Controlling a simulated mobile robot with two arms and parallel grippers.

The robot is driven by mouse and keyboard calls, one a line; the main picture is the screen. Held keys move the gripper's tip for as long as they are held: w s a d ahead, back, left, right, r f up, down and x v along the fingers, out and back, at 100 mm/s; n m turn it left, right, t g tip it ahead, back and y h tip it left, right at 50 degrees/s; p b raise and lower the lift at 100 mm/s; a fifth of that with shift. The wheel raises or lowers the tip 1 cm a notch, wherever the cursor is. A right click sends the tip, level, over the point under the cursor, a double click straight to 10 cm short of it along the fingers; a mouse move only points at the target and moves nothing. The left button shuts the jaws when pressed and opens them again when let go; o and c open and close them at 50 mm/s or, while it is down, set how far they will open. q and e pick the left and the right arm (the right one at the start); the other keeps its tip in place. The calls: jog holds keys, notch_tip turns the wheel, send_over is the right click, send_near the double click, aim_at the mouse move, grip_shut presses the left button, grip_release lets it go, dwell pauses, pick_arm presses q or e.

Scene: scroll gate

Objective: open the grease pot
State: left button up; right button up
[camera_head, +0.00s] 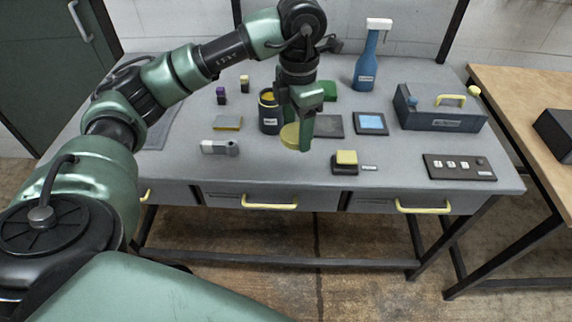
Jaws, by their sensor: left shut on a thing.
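The grease pot (269,118) is a dark cylinder with a pale label, upright on the grey bench. Its top shows a dark rim around yellow, so it looks uncovered. A round yellow lid (289,137) is apart from it, just to its right and nearer the front. My left gripper (303,138) points down there, shut on the lid at its right side. The fingers hide part of the lid, and I cannot tell whether it touches the bench. My right gripper is out of view.
A dark mat (329,126) and a blue-screened device (371,122) lie right of the gripper. A yellow-topped block (345,161) stands in front. The front-middle bench is mostly clear.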

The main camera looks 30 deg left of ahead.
aim_at(286, 166)
pick_arm(q)
jog(key=w+a+r+n, duration=0.4)
jog(key=a+n, duration=0.1)
jog(key=n, duration=1.2)
notch_tip(286, 166, down, 20)
jog(key=p, duration=0.3)
jog(key=shift+s+a+r+p, duration=0.1)
jog(key=shift+a+p, duration=0.05)
jog(key=shift+p, duration=0.25)
jog(key=shift+f, duration=0.2)
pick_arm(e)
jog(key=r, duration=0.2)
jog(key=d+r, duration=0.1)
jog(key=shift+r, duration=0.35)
pick_arm(q)
jog(key=shift+f, duration=0.2)
jog(key=o, duration=1.5)
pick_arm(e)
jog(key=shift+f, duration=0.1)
pick_arm(q)
jog(key=shift+o, duration=0.2)
jog(key=shift+r, duration=0.1)
